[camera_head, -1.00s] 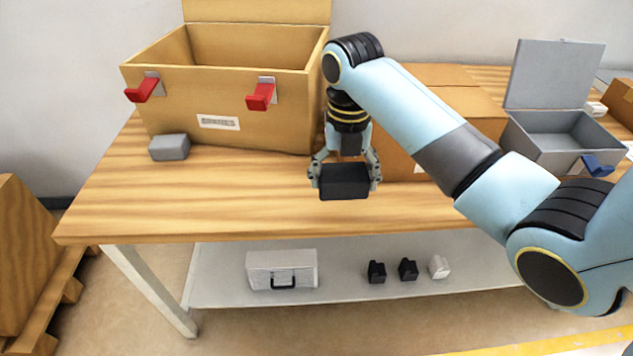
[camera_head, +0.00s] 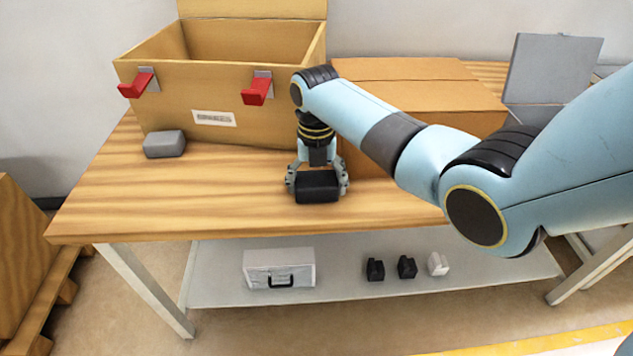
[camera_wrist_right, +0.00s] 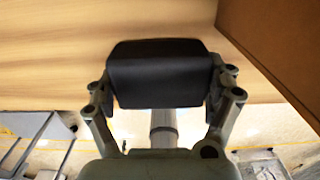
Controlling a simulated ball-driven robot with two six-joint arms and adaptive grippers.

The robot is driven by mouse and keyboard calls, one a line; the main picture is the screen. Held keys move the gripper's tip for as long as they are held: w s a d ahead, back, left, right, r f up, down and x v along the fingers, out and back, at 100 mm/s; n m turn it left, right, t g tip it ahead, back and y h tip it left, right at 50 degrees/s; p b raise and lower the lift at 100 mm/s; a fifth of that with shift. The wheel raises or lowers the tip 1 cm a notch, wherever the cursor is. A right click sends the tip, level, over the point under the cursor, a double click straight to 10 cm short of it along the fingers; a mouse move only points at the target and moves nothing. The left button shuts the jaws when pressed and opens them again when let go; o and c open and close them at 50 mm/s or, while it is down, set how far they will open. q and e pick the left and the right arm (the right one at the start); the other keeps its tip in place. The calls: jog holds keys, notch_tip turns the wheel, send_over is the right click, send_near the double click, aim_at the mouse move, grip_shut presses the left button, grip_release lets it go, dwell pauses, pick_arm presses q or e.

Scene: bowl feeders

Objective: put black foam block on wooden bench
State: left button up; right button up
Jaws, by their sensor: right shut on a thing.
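The black foam block (camera_head: 318,187) is between the fingers of my right gripper (camera_head: 317,180), which is shut on it. It also shows in the right wrist view (camera_wrist_right: 160,75), with a finger on each side. The wooden bench (camera_head: 200,205) has a striped light wood top. The block is over the front part of the bench top, low and near the surface. I cannot tell whether it touches the wood. My left gripper is not in view.
A large open box with red hooks (camera_head: 215,105) stands at the back left. A grey block (camera_head: 164,144) lies before it. A closed cardboard box (camera_head: 420,95) is behind my right arm. The bench's front left is clear. A white case (camera_head: 279,268) sits on the lower shelf.

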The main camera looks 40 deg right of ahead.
aim_at(316, 179)
jog(key=shift+f, duration=0.15)
jog(key=o, duration=0.7)
jog(key=shift+c, duration=0.2)
jog(key=shift+o, duration=0.5)
jog(key=shift+r, duration=0.5)
notch_tip(316, 179, up, 11)
jog(key=shift+r+p, duration=0.2)
jog(key=shift+p, duration=0.15)
jog(key=shift+f, duration=0.1)
